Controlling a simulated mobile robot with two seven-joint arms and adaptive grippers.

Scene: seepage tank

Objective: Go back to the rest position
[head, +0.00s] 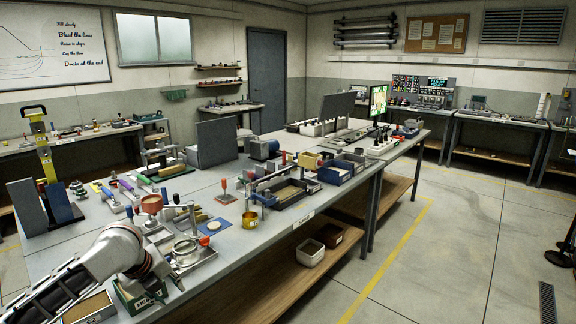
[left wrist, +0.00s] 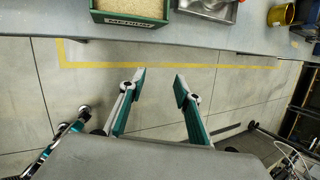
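My left arm (head: 118,252) reaches in from the lower left of the head view, over the near edge of the long workbench (head: 262,236). Its gripper is small and partly hidden there. In the left wrist view my left gripper (left wrist: 160,82) is open, its two teal-padded fingers apart with only floor between them. It is empty and points towards the bench edge. A green bin marked MEDIUM (left wrist: 128,20), filled with pale grains, stands at that edge, beyond the fingertips.
A metal tray (left wrist: 210,8) and a yellow cup (left wrist: 281,14) stand right of the bin.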

